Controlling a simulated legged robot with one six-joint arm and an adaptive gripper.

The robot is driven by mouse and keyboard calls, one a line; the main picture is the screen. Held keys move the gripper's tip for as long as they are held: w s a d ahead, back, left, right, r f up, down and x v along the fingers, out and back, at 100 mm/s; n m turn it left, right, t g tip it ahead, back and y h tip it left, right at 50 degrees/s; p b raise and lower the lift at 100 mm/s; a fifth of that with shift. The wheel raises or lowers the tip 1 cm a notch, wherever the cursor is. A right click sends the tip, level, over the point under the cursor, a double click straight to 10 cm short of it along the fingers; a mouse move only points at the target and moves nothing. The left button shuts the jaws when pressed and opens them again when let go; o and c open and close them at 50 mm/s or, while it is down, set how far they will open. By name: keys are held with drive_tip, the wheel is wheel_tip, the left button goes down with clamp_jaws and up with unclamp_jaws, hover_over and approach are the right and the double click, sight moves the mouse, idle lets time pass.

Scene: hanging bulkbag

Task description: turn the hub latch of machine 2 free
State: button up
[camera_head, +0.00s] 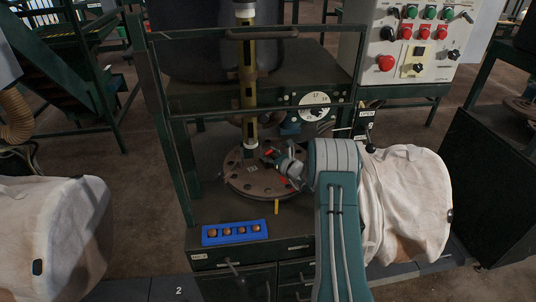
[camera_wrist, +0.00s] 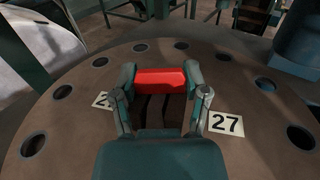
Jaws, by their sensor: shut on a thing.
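A brown round disc (camera_head: 245,182) with a ring of holes lies flat on the dark green machine (camera_head: 205,235). In the wrist view the disc (camera_wrist: 75,120) fills most of the picture. A red bar (camera_wrist: 160,80), which looks like the hub latch, lies crosswise near its middle, above a dark slotted opening. My gripper (camera_head: 270,156) reaches in from the right over the disc. In the wrist view its two fingers (camera_wrist: 160,76) are shut on the ends of the red bar. A "27" label (camera_wrist: 226,123) lies right of the fingers; another label is partly hidden on the left.
A yellow-and-dark upright post (camera_head: 248,90) stands behind the disc. A frame bar (camera_head: 262,36) crosses above. White bags (camera_head: 412,205) hang right and left. A control panel (camera_head: 415,40) stands at upper right.

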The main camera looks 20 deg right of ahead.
drive_tip(key=n+g+y, duration=0.2)
drive_tip(key=n+y, duration=0.1)
drive_tip(key=n+g+y, duration=0.2)
drive_tip(key=g+y, duration=0.1)
drive_tip(key=y, duration=0.1)
drive_tip(key=shift+n, duration=0.4)
drive_tip(key=shift+r+g+y, duration=0.1)
drive_tip(key=shift+g+y, duration=0.2)
drive_tip(key=shift+y, duration=0.1)
drive_tip(key=o, duration=1.2)
drive_tip(key=shift+c, duration=0.2)
wheel_tip(320, 180, up, 10)
drive_tip(key=shift+w+d+f, duration=0.1)
drive_tip(key=shift+f, duration=0.05)
